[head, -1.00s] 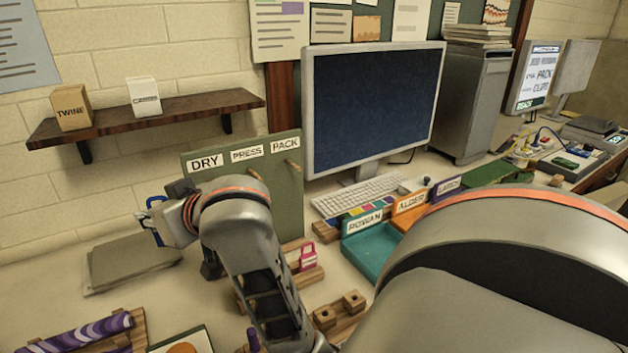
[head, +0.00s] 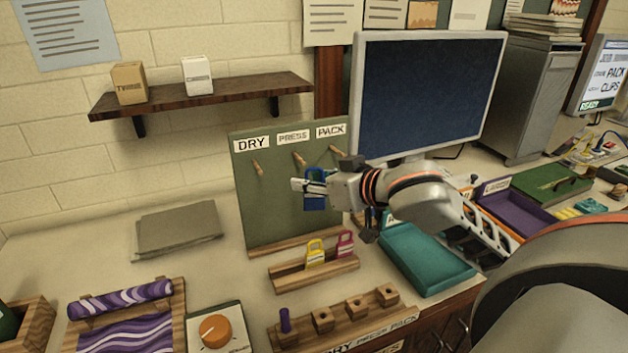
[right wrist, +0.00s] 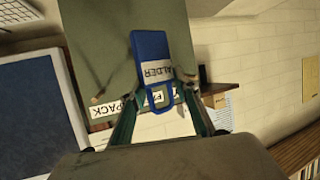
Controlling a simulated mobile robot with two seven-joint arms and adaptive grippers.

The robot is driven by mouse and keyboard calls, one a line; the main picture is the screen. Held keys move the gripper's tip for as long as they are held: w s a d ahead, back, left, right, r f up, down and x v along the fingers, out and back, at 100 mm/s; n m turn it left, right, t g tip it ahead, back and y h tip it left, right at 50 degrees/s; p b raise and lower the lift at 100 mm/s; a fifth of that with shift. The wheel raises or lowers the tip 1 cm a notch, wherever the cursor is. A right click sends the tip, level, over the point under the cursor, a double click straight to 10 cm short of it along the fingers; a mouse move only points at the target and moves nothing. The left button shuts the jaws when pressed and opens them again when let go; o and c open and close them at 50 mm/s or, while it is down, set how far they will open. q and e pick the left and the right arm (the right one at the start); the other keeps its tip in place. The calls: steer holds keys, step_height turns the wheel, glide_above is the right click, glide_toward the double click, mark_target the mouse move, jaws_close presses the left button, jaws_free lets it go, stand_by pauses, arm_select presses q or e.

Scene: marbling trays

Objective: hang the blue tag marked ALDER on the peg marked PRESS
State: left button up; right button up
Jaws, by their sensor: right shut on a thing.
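The blue tag (head: 315,197) is in my right gripper (head: 309,187), in front of the lower right half of the green pegboard (head: 265,215). In the right wrist view the tag (right wrist: 150,48) reads ALDER, and its loop (right wrist: 155,105) lies between the shut fingers (right wrist: 160,100). The PRESS label (head: 293,136) is at the board's top middle, with its wooden peg (head: 300,160) below it. The tag shows lower than this peg and slightly right of it; the gap in depth is unclear. The peg looks bare. My left gripper is out of view.
The DRY peg (head: 257,168) and PACK peg (head: 336,149) flank the PRESS peg. Below the board, a wooden rack (head: 290,275) holds a yellow tag (head: 315,255) and a pink tag (head: 345,245). The monitor (head: 425,95) and teal tray (head: 425,265) stand to the right.

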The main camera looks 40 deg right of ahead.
steer(key=shift+s+d+r, duration=0.1)
steer(key=shift+s, duration=0.1)
steer(key=shift+w+d+f, duration=0.15)
steer(key=shift+w+d, duration=0.15)
steer(key=shift+w, duration=0.95)
steer(key=shift+w+d+f, duration=0.1)
steer(key=shift+w+d, duration=0.25)
steer(key=shift+w, duration=0.85)
steer(key=shift+w+d+f, duration=0.15)
steer(key=shift+w+d, duration=0.15)
steer(key=shift+w, duration=0.95)
steer(key=shift+w+d+f, duration=0.1)
steer(key=shift+w+f, duration=0.35)
steer(key=shift+w, duration=0.1)
steer(key=o, duration=1)
